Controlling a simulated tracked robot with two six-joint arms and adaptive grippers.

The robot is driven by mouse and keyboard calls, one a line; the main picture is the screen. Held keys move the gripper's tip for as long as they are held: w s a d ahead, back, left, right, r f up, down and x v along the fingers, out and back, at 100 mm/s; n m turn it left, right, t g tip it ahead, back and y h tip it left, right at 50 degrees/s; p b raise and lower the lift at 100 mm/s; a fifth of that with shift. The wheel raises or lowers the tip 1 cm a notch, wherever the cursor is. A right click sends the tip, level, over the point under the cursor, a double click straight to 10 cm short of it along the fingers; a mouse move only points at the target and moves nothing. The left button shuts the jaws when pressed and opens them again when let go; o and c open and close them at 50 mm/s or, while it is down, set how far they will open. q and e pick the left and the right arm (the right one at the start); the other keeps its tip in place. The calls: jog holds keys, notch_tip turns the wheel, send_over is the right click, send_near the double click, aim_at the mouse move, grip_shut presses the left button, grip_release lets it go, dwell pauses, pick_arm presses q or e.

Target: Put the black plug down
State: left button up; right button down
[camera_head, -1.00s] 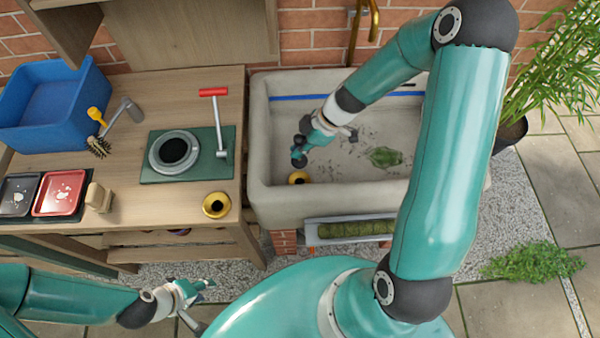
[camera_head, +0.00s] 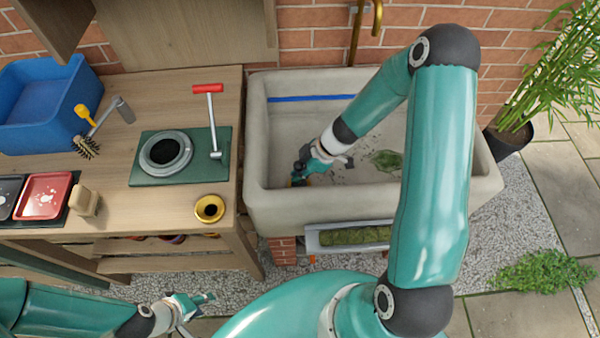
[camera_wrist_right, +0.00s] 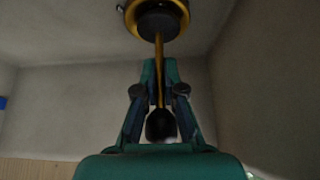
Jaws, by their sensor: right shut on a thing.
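My right gripper (camera_head: 299,174) reaches down into the front left corner of the stone sink (camera_head: 375,203). In the right wrist view its fingers (camera_wrist_right: 158,90) are shut on a thin brass stem with a dark knob between them. The stem leads to the black plug (camera_wrist_right: 158,24), a dark disc in front of a brass ring (camera_wrist_right: 132,14). I cannot tell whether the plug is seated in the ring or just above it. In the head view the gripper mostly hides them. My left gripper (camera_head: 196,303) is open and empty, low in front of the wooden bench.
A brass tap (camera_head: 376,18) stands behind the sink. A green leafy clump (camera_head: 387,161) and dark debris lie on the sink floor. The bench (camera_head: 150,207) at left holds a brass pot (camera_head: 209,208), a green plate with a red-handled lever (camera_head: 208,89) and a blue tub (camera_head: 50,110).

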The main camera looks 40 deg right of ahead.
jog(key=shift+f, duration=0.1)
jog(key=c, duration=1.3)
grip_release()
jog(key=shift+d+r, duration=0.1)
jog(key=shift+r, duration=0.3)
jog(key=shift+p+v, duration=2.35)
jog(key=shift+v, duration=3.35)
